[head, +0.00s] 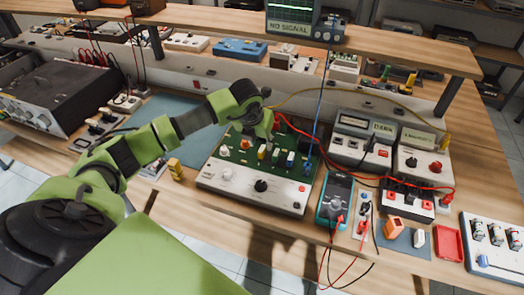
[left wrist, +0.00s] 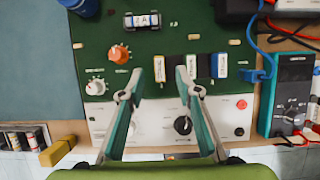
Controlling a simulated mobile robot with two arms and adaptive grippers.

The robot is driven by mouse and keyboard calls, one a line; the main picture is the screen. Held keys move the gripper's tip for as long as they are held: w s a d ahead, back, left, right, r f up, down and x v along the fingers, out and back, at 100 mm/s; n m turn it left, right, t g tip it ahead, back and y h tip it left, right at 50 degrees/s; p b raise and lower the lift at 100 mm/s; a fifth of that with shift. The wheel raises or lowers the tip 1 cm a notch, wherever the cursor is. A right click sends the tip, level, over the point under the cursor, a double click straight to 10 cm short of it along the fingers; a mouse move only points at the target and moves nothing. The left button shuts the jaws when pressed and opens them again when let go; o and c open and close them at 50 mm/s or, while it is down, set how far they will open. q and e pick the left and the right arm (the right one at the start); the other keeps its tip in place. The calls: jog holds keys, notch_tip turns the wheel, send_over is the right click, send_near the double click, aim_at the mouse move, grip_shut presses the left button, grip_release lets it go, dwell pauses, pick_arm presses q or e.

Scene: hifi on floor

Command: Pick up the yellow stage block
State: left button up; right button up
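A small upright block with a yellow edge and a pale label (left wrist: 160,68) stands on the green circuit board (left wrist: 100,35). It shows in the left wrist view between the tips of my left gripper (left wrist: 160,75), which is open. A gap shows on both sides of it, and I cannot tell whether the tips are level with it. Two more labelled blocks stand to its right, a green-edged one (left wrist: 190,66) and a blue one (left wrist: 218,66). In the head view my left gripper (head: 264,130) is over the board (head: 228,165). My right gripper is not in view.
A plain yellow block (head: 175,168) lies on the bench left of the board. Knobs (left wrist: 119,54) rise from the board. A multimeter (head: 336,200) with red and black leads stands at its right. A blue mat (head: 180,108) lies behind left.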

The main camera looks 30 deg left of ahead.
aim_at(262, 148)
pick_arm(q)
jog(key=p+x, duration=0.2)
jog(key=x, duration=0.2)
jog(key=shift+f, duration=0.35)
jog(key=shift+w+a+f, duration=0.1)
jog(key=shift+w+f, duration=0.05)
jog(key=shift+f, duration=0.2)
grip_shut()
